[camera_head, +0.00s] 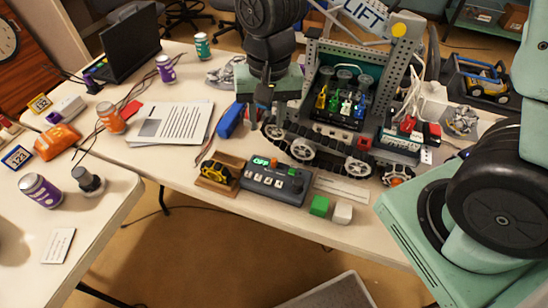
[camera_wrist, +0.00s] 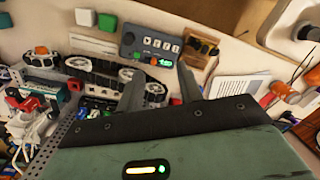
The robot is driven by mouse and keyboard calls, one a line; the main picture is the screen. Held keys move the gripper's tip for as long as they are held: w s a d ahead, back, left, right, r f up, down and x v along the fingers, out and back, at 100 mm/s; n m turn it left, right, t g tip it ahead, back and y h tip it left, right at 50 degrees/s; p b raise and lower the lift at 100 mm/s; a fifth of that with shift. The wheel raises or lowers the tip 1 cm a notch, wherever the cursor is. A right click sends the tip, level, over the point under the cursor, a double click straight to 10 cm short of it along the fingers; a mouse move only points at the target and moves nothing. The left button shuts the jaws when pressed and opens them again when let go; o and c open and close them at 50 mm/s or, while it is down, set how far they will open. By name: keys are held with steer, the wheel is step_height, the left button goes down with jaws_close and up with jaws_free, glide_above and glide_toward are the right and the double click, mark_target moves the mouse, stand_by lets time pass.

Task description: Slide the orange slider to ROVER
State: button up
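A dark grey control box (camera_head: 262,194) lies near the front edge of the table, with a lit green display, pale buttons and knobs. A small orange piece (camera_head: 275,163), which looks like the slider, is at its back edge beside the display. In the wrist view the box (camera_wrist: 130,29) is upside down, with the orange piece (camera_wrist: 152,61) near its lower edge. Any ROVER label is too small to read. My gripper (camera_head: 264,98) is above and behind the box, apart from it. Its two fingers (camera_wrist: 160,68) are spread with nothing held between them.
A tracked robot (camera_head: 318,153) with a metal frame stands close behind the box. A yellow toy car (camera_head: 218,170) on a wooden base is at its left. Green (camera_head: 319,206) and white (camera_head: 343,213) blocks lie at its right. Papers (camera_head: 170,125) lie farther left.

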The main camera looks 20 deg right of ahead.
mark_target(274, 160)
steer(key=w+d+f+m, duration=0.5)
steer(key=w+f+m, duration=0.1)
steer(key=w+f, duration=0.15)
steer(key=shift+h, duration=0.3)
step_height(274, 160, down, 17)
steer(key=p, duration=0.2)
steer(key=shift+a+r+p, duration=0.1)
steer(key=shift+p, duration=0.25)
jaws_close()
